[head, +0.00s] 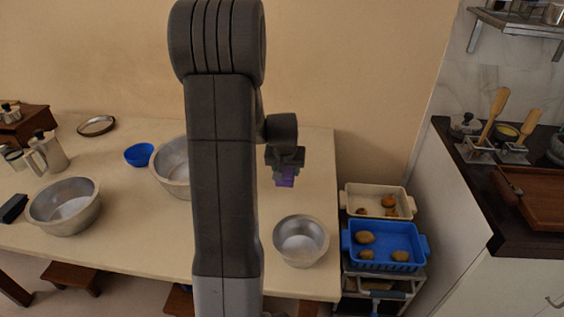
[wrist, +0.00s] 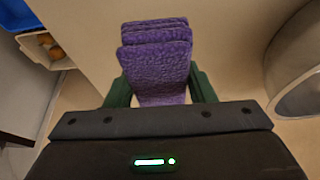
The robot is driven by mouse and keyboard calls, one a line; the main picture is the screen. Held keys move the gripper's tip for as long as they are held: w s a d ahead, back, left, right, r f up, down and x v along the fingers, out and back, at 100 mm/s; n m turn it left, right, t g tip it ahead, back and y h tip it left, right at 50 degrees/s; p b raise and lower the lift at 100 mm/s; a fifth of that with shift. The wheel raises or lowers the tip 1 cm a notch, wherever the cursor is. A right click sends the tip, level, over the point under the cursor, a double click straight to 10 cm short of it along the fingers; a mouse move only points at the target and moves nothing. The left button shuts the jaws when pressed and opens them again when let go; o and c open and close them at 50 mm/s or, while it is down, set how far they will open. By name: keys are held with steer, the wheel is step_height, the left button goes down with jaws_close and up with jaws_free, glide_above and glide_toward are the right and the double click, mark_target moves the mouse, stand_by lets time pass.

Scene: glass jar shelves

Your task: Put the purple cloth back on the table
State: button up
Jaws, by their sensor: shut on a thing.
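My gripper (head: 285,170) is shut on the folded purple cloth (head: 285,179). In the head view the cloth hangs below the fingers, over the right part of the pale table (head: 262,270). In the wrist view the cloth (wrist: 157,62) shows as a thick, layered, textured bundle between the two dark green fingers (wrist: 160,90). The table surface (wrist: 215,25) lies behind it. I cannot tell whether the cloth touches the table.
A metal bowl (head: 301,240) stands near the table's front right corner. Another bowl (head: 172,168) and a small blue bowl (head: 139,154) are farther left. Beyond the right edge, a cart holds a blue tray (head: 384,262) and a cream tray (head: 402,202). Table around the cloth looks clear.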

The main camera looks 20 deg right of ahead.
mark_target(286, 192)
steer(key=shift+s, duration=0.15)
steer(key=shift+f+b, duration=0.25)
steer(key=shift+b, duration=0.15)
steer(key=shift+f+b, duration=2.6)
steer(key=shift+f, duration=0.55)
steer(key=shift+f+b, duration=0.6)
steer(key=shift+b, duration=0.1)
steer(key=o, duration=1)
steer(key=shift+c, duration=0.2)
steer(key=shift+r, duration=0.1)
